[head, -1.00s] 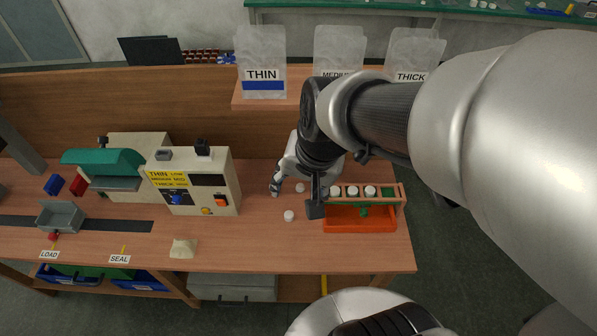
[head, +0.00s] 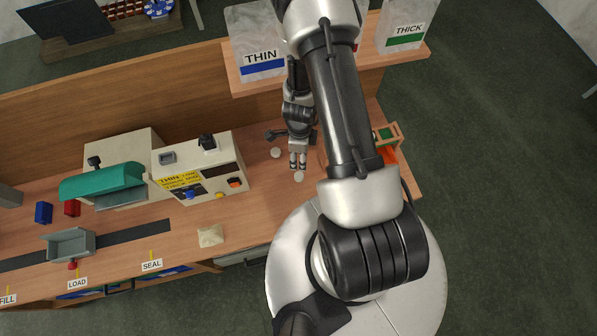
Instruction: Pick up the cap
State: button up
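A small white cap (head: 299,177) lies on the wooden bench, just in front of my gripper's fingertips. A second white cap (head: 276,152) lies farther back and to the left of my gripper. My gripper (head: 298,165) hangs low over the bench, fingers pointing at the near cap. A narrow gap shows between the fingers, and nothing is seen held in it. The view is small, so I cannot tell whether a fingertip touches the cap.
My arm hides most of the orange-framed rack (head: 396,134) at right. The printer with yellow label (head: 182,181), a beige lump (head: 210,236), a grey tray (head: 71,243) and a green-topped machine (head: 103,180) stand left. THIN (head: 262,70) and THICK (head: 408,30) bags stand on the shelf.

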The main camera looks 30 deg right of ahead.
jog(key=b, duration=1.2)
send_over(299, 175)
jog(key=f, duration=1.2)
jog(key=shift+s+a+f, duration=0.15)
jog(key=shift+s, duration=0.15)
jog(key=f+b, duration=0.2)
jog(key=f, duration=0.1)
jog(key=f+b, duration=0.2)
jog(key=shift+w+f, duration=0.1)
jog(key=shift+w, duration=0.15)
jog(key=shift+c, duration=0.4)
jog(key=c, duration=0.8)
